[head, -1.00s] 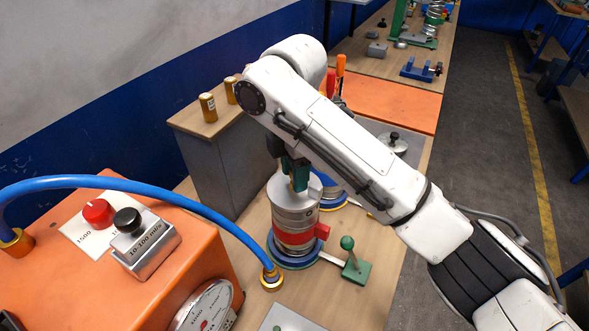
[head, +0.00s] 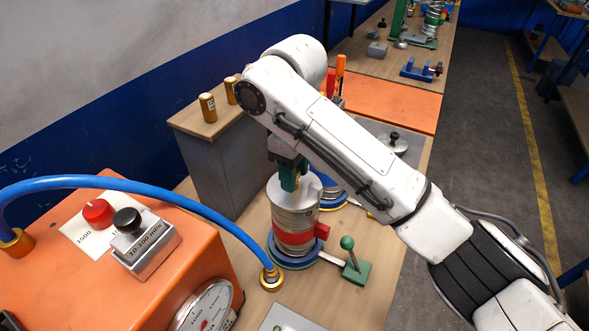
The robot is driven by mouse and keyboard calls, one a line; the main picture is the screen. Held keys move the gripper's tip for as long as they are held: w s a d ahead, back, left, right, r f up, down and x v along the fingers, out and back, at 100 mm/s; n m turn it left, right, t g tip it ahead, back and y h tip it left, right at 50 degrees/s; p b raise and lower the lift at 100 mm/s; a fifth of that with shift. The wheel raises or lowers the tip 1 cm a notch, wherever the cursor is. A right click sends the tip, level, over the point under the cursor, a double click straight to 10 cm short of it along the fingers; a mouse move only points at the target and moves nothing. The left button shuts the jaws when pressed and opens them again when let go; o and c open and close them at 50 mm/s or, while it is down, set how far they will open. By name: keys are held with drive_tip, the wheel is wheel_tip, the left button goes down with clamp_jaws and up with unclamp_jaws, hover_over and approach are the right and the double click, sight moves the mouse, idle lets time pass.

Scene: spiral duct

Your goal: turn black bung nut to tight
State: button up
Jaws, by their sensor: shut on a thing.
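My gripper (head: 289,178) points down onto the top of a silvery spiral duct piece (head: 292,220) in the head view. Its green fingers are shut at the top of this piece. The black bung nut itself cannot be made out; the fingers and my arm cover that spot. The duct piece stands upright, with a red band (head: 294,240) around its lower part and a blue ring base under it.
A green-knobbed lever (head: 348,255) stands right of the duct. An orange box (head: 120,250) with knobs, a gauge and a blue hose (head: 165,190) fills the left front. A grey cabinet (head: 215,165) bearing brass cylinders (head: 208,107) stands behind. Wood shows at the bench's right front.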

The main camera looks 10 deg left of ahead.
drive_tip(key=m, duration=0.4)
drive_tip(key=shift+m, duration=0.3)
drive_tip(key=m, duration=0.3)
drive_tip(key=shift+m, duration=0.4)
drive_tip(key=m, duration=1.2)
drive_tip(key=shift+m, duration=0.3)
drive_tip(key=m, duration=0.3)
drive_tip(key=shift+m, duration=0.3)
drive_tip(key=m, duration=0.3)
drive_tip(key=shift+m, duration=2.2)
